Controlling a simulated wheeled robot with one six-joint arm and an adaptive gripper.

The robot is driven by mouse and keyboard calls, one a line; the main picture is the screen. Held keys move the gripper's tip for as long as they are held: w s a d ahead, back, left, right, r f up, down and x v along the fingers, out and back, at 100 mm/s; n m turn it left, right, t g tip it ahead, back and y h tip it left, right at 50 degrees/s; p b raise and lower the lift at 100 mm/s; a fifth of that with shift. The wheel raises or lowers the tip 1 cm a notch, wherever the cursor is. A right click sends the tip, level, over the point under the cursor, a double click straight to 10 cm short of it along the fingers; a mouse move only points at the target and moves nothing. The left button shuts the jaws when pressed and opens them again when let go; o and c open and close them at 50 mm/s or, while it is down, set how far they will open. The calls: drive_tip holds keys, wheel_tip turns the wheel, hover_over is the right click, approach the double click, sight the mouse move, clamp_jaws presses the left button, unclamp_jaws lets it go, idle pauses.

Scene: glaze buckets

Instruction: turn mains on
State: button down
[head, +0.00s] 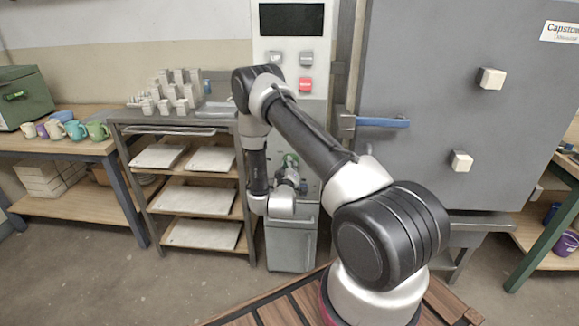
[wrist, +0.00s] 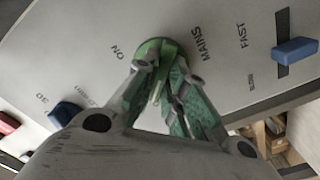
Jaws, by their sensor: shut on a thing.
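The green mains knob (wrist: 160,46) sits on a pale control panel (wrist: 85,45) in the wrist view. The word MAINS is printed to its right and ON to its left. My gripper (wrist: 160,74) is shut on the knob, with a green-padded finger on each side. The fingers hide part of the knob, and I cannot tell which way its mark points. In the head view my gripper (head: 289,172) is at the grey cabinet (head: 291,243) below the tall control box, and my arm and gripper hide most of the panel.
A blue slider (wrist: 295,50) marked FAST is right of the knob, and another blue control (wrist: 65,113) is to the left. The large grey kiln (head: 450,130) with a blue handle (head: 383,122) stands right. A shelf rack (head: 150,210) stands left of the cabinet.

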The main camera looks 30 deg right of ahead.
drive_tip(key=shift+s+d+m, duration=0.1)
drive_tip(key=shift+m, duration=4.3)
drive_tip(key=shift+s+d+m, duration=0.1)
drive_tip(key=shift+m, duration=4.3)
drive_tip(key=c, duration=1.5)
unclamp_jaws()
drive_tip(key=v, duration=1.2)
